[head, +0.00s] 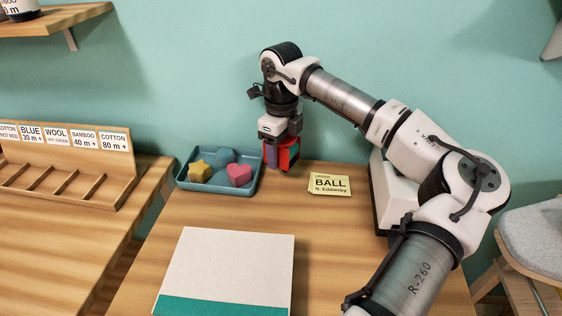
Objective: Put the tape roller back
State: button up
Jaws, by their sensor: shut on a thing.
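My gripper (281,146) points down at the back of the table, just right of the blue tray (186,184). It is shut on a small red and purple thing (289,155) with dark parts, low over or on the tabletop. The gripper hides part of this thing, and I cannot tell for sure that it is the tape roller. I also cannot tell whether it touches the table or the tray's right rim. No other tape roller shows.
The tray holds a yellow star (199,171), a pink heart (239,175) and a blue shape (222,158). A pale board with a green edge (228,265) lies in front. A labelled slotted rack (70,180) is at left.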

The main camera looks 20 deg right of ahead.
aim_at(281, 163)
jog(key=shift+f, duration=2.1)
jog(key=shift+f, duration=0.2)
jog(key=o, duration=1.1)
jog(key=shift+r, duration=0.1)
notch_tip(281, 163, up, 12)
jog(key=shift+r, duration=0.15)
